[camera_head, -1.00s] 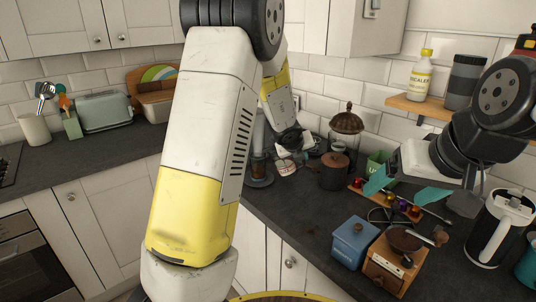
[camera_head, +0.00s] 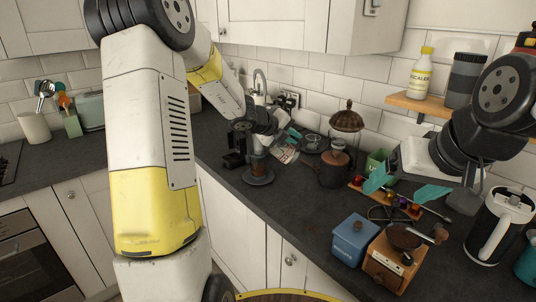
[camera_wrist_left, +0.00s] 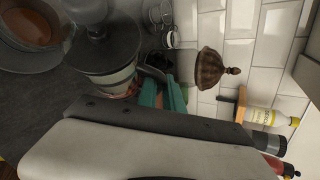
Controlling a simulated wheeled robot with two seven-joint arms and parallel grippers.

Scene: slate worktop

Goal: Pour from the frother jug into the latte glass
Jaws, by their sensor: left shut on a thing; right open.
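The frother jug (camera_head: 286,154), pale with a coloured band, is tilted and clear of the worktop, up and right of the latte glass. My left gripper (camera_head: 293,134) is shut on it; the teal fingers (camera_wrist_left: 167,98) show beside the jug (camera_wrist_left: 103,66) in the left wrist view. The latte glass (camera_head: 258,168) holds something brown and stands upright on a dark saucer (camera_head: 258,179). In the left wrist view the glass's brown contents (camera_wrist_left: 32,27) show at top left, beside the jug. I cannot see any stream. My right gripper (camera_head: 405,189) is open and empty.
A dark appliance (camera_head: 235,150) is behind the glass. The worktop in front of the glass is clear.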

